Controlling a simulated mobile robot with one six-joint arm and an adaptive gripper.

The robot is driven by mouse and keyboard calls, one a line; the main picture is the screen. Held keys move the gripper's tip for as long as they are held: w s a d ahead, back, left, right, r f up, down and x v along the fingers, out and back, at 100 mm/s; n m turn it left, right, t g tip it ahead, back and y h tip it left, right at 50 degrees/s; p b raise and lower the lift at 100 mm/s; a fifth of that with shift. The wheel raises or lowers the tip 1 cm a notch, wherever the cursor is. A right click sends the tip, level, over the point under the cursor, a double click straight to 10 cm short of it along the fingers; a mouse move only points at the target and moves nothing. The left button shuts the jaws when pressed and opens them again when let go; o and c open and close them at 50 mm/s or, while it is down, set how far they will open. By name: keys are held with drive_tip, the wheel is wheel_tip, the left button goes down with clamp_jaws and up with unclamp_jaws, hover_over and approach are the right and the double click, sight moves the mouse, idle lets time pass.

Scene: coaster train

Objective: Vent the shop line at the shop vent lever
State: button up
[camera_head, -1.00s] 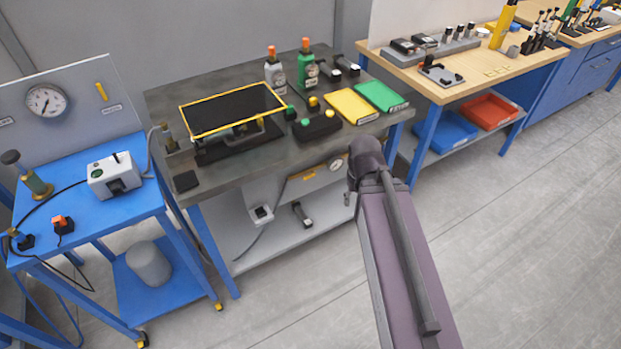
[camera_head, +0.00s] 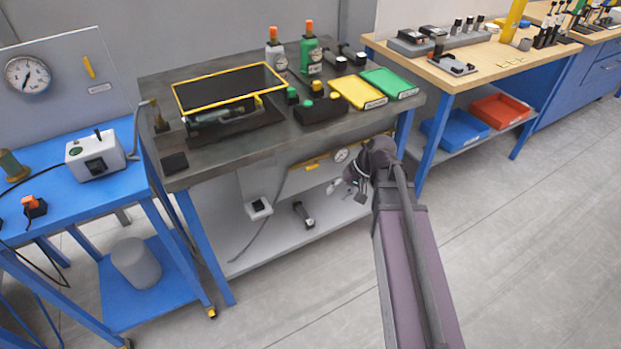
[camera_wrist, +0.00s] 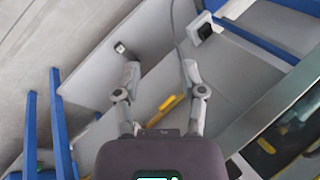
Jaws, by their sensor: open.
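A yellow lever (camera_head: 312,164) is on the grey panel under the dark workbench, beside a small round gauge (camera_head: 341,155). In the wrist view, a yellow bar (camera_wrist: 171,103), apparently this lever, lies beyond my gripper (camera_wrist: 161,74), between its two spread fingers. The gripper is open and holds nothing. In the head view, my gripper (camera_head: 350,187) is low in front of the bench, right of the lever; the contact is unclear. The labels are unreadable, so I cannot tell which is the shop vent lever.
The dark workbench top (camera_head: 160,90) overhangs the panel. A lower shelf (camera_head: 270,240) holds a white socket box (camera_head: 258,208) with a cable and a dark-handled item (camera_head: 303,214). A blue cart (camera_head: 55,185) stands left. The floor in front is clear.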

drive_tip(key=w+f+t+y+b, duration=0.2)
drive_tip(key=w+f+y+b, duration=0.55)
drive_tip(key=b, duration=0.75)
drive_tip(key=m+t+y+b, duration=0.2)
drive_tip(key=t+y+b, duration=0.25)
drive_tip(key=b, duration=0.95)
approach(310, 167)
drive_tip(key=d+f, duration=0.1)
drive_tip(key=d, duration=0.3)
drive_tip(key=shift+s+a+g, duration=0.1)
drive_tip(key=shift+s+g, duration=0.1)
drive_tip(key=shift+g, duration=0.25)
drive_tip(key=shift+a, duration=0.15)
drive_tip(key=p+x, duration=0.2)
drive_tip(key=x, duration=1.1)
drive_tip(key=shift+a+r, duration=0.15)
drive_tip(key=shift+a, duration=0.1)
drive_tip(key=shift+w, duration=0.1)
clamp_jaws()
